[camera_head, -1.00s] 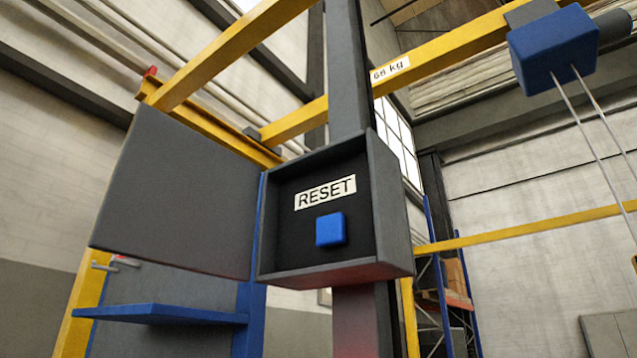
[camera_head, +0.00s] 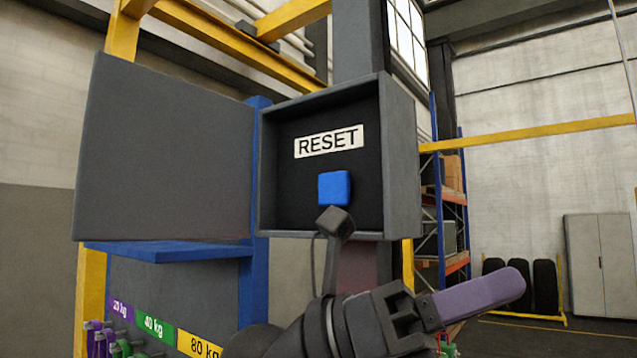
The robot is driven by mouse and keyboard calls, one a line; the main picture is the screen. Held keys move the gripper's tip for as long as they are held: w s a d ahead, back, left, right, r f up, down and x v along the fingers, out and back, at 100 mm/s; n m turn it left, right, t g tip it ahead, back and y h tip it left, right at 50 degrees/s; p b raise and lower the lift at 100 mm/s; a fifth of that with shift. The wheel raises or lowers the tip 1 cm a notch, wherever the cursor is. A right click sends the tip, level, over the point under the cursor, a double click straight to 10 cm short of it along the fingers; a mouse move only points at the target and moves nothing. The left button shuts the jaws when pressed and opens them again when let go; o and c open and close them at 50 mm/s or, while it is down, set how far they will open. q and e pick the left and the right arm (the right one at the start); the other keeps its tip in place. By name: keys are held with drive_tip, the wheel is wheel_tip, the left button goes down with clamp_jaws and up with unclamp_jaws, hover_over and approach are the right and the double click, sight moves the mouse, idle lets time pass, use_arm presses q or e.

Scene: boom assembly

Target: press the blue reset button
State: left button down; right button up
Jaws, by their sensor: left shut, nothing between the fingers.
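The blue reset button (camera_head: 334,188) sits on the dark back wall of an open grey box (camera_head: 401,170), under a white RESET label (camera_head: 329,142). The box's door (camera_head: 165,150) stands swung open to the left. My left gripper (camera_head: 512,284) is at the bottom, below and right of the button. Its purple-grey fingers are shut and empty and point right, not toward the button. A small dark block on a stalk (camera_head: 334,222), seemingly part of my left gripper, overlaps the box's lower lip just below the button in the picture. I cannot tell its depth. My right gripper is not in view.
A blue shelf (camera_head: 170,251) is under the door. Labelled purple, green and yellow weight places (camera_head: 155,327) are at the lower left. A rack (camera_head: 455,220), tyres (camera_head: 520,283) and a grey cabinet (camera_head: 598,260) stand behind on the right.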

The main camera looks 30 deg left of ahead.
use_arm(q)
drive_tip(key=a+r+t+y, duration=0.2)
drive_tip(key=t+y, duration=0.1)
drive_tip(key=y, duration=0.1)
drive_tip(key=n+t+y, duration=1)
drive_tip(key=y, duration=0.7)
approach(329, 189)
drive_tip(key=s, duration=0.7)
drive_tip(key=shift+w+a+r, duration=0.2)
drive_tip(key=shift+w+a, duration=0.1)
drive_tip(key=shift+a, duration=0.1)
drive_tip(key=w+p, duration=0.1)
drive_tip(key=w, duration=0.3)
drive_tip(key=w+p, duration=0.2)
drive_tip(key=w, duration=0.2)
drive_tip(key=w+d+p, duration=0.1)
drive_tip(key=w+p, duration=0.1)
drive_tip(key=w, duration=0.3)
drive_tip(key=shift+r, duration=0.15)
drive_tip(key=shift+w+p, duration=0.35)
drive_tip(key=shift+w, duration=0.15)
drive_tip(key=shift+s, duration=0.1)
